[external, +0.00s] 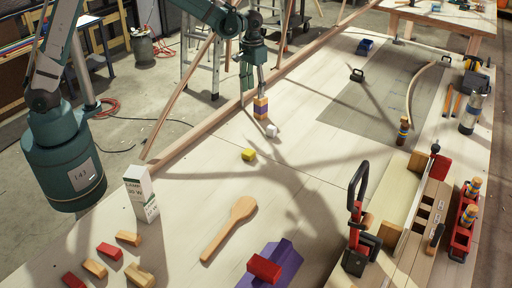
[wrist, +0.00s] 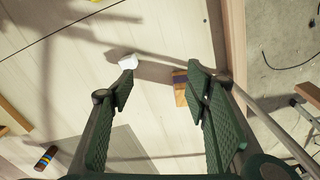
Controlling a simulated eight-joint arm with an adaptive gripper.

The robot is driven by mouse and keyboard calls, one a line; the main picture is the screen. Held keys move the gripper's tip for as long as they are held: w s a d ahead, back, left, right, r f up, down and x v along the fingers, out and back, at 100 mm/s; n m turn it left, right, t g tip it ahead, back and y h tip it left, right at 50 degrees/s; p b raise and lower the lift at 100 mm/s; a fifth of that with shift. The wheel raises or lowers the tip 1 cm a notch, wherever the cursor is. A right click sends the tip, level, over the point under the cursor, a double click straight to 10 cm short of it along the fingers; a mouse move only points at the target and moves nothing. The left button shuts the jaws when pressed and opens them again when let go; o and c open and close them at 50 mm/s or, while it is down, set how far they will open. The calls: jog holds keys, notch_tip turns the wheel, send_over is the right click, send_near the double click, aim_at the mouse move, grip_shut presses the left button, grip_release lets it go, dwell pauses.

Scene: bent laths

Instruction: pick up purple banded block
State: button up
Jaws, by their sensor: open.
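The purple banded block (external: 261,107) is a small upright wooden block with a purple band. It stands on the pale table near its long wooden edge rail. In the wrist view the block (wrist: 180,91) shows between my fingers, close to the right one, which seems to cover part of it. My gripper (external: 253,88) hangs above the block, pointing down. In the wrist view my gripper (wrist: 160,82) has its fingers wide apart with nothing held.
A small white block (external: 271,131) sits just beside the banded block; it also shows by the left fingertip in the wrist view (wrist: 126,61). A yellow block (external: 249,154) and a wooden spoon (external: 229,229) lie nearer. The wooden rail (external: 208,108) runs close behind.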

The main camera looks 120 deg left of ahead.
jog(key=n+p, duration=0.1)
jog(key=n, duration=0.1)
send_over(261, 102)
jog(key=s+a, duration=0.3)
jog(key=f, duration=0.5)
jog(key=shift+w+d+f, duration=0.15)
jog(key=shift+w+d, duration=0.05)
jog(key=shift+f, duration=0.1)
jog(key=shift+f+p, duration=0.3)
jog(key=shift+f, duration=0.9)
jog(key=shift+w+f, duration=0.1)
jog(key=shift+w+a+f+p, duration=0.1)
jog(key=shift+f+p, duration=0.15)
jog(key=shift+f, duration=1)
jog(key=shift+w+a+f+p, duration=0.1)
jog(key=shift+f+p, duration=0.15)
jog(key=shift+f, duration=1)
jog(key=shift+c, duration=0.4)
jog(key=c, duration=1)
